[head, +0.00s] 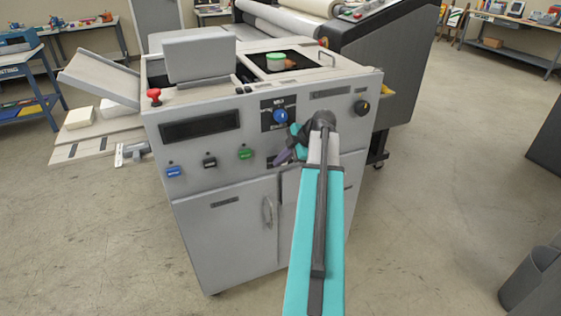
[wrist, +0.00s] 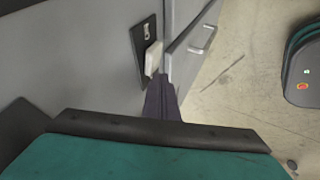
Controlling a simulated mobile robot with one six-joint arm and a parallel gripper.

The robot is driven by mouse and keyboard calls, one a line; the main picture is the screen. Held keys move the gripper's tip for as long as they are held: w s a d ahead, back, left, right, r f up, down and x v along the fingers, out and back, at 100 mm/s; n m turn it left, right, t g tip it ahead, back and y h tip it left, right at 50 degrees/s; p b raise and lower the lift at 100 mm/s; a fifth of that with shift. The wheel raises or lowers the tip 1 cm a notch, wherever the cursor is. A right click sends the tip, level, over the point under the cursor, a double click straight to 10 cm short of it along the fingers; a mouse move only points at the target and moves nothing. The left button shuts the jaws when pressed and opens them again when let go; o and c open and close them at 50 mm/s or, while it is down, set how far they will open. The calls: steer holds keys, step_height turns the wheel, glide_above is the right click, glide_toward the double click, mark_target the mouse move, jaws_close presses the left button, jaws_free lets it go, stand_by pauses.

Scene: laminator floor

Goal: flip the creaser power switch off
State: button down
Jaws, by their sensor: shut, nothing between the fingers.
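The creaser (head: 220,235) is a grey cabinet with a control panel on its front. In the wrist view a pale switch lever (wrist: 153,58) stands out from a black plate (wrist: 140,42) on the grey panel. I take it for the power switch; its on or off position is not readable. My gripper (wrist: 161,80) is shut and empty, its dark fingertips right at the lever's near end; I cannot tell whether they touch. In the head view my gripper (head: 281,158) is at the panel below the blue knob (head: 280,116), and the arm and gripper largely hide the switch.
Blue, black and green controls (head: 245,153) line the panel to the left. A black knob (head: 361,107) is at the upper right and a red one (head: 154,96) at the top left. A cabinet door handle (head: 268,212) sticks out below. Open floor lies to the right.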

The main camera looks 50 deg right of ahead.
steer(key=s+a+r+b, duration=0.1)
steer(key=s+r+b, duration=0.1)
steer(key=s+r, duration=0.6)
steer(key=shift+s+a, duration=0.3)
steer(key=shift+s, duration=0.4)
stand_by(0.4)
